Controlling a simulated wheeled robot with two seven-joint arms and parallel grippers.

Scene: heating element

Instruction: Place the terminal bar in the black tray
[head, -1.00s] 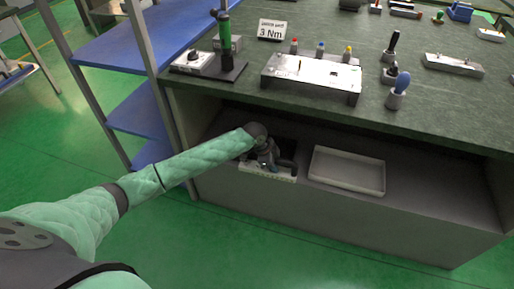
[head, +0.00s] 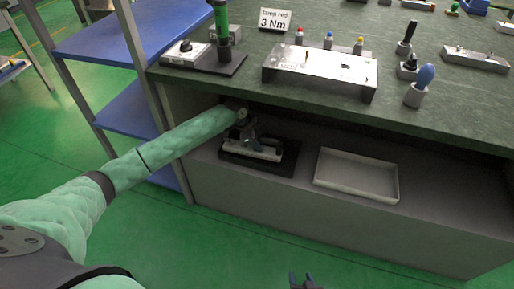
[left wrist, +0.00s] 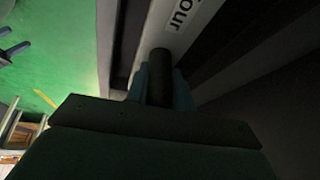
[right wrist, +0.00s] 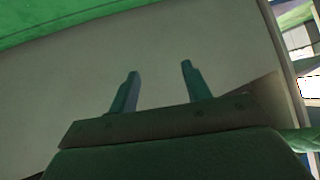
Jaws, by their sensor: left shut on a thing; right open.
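The terminal bar looks like a pale strip (head: 268,156) with a dark upright grip, and it appears over or in the black tray (head: 262,169) on the lower shelf. I cannot tell whether it touches the tray floor. My left gripper (head: 252,142) is shut on the bar and hides part of it. In the left wrist view the fingers (left wrist: 160,85) close around a dark round post, with a pale lettered strip (left wrist: 182,22) beyond. My right gripper (head: 306,282) shows at the bottom edge; in the right wrist view its fingers (right wrist: 158,82) are apart and empty.
An empty pale tray (head: 352,190) stands to the right of the black tray. The worktop (head: 215,85) overhangs the shelf and bears a metal fixture (head: 320,68), screwdrivers and a 3 Nm sign. A blue-shelved rack (head: 100,105) stands at the left.

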